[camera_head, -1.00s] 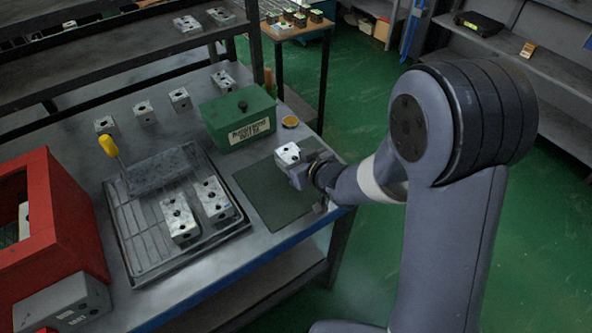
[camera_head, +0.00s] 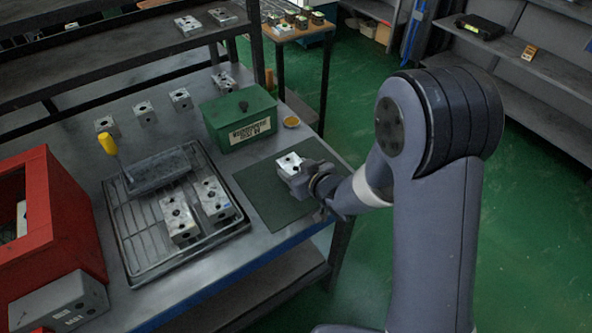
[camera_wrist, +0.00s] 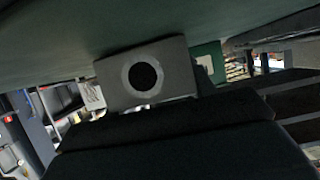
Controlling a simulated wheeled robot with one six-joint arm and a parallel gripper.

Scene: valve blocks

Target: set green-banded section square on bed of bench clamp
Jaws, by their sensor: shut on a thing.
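My gripper (camera_head: 301,176) is shut on a light metal block (camera_head: 289,162) with dark bores. It holds the block at the far part of a dark green mat on the bench; I cannot tell whether the block touches the mat. In the wrist view the block (camera_wrist: 118,88) shows a round dark bore facing the camera, beyond the dark gripper (camera_wrist: 165,125). I see no green band on the block in either view. I cannot make out a bench clamp.
A wire-rack tray (camera_head: 150,262) with two blocks and a yellow-handled tool (camera_head: 108,144) lies left of the mat (camera_head: 262,200). A red housing (camera_head: 60,215) is at left. Several blocks line the back.

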